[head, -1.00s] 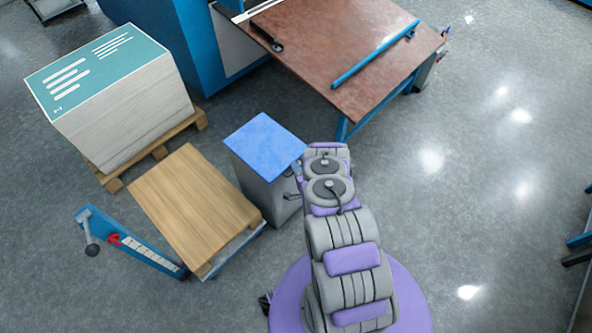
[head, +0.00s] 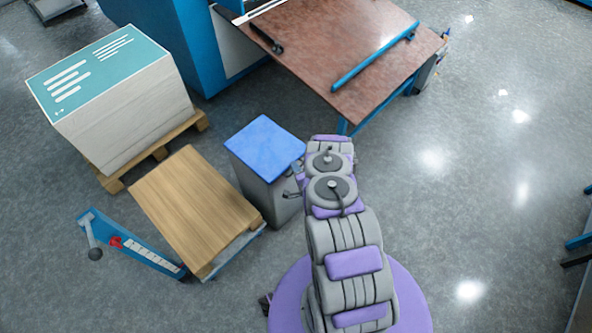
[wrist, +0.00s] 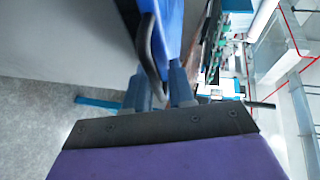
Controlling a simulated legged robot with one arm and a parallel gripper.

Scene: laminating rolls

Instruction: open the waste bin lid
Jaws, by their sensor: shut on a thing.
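The waste bin (head: 267,190) is a grey box with a flat blue lid (head: 264,138), standing left of my arm in the head view. The lid looks closed there. In the wrist view the lid (wrist: 170,22) is a blue strip at the top, beside the grey bin wall (wrist: 70,45). A dark looped handle (wrist: 147,48) sits at the lid's edge. My gripper (wrist: 160,75) is shut on this handle, with one blue-grey finger on each side. In the head view the gripper is mostly hidden by my arm at the bin's right side.
A wooden-topped trolley (head: 193,210) with a blue lever arm (head: 135,247) stands close left of the bin. A paper stack (head: 120,105) on a pallet is behind it. A brown-topped table (head: 340,45) is beyond the bin. The floor to the right is open.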

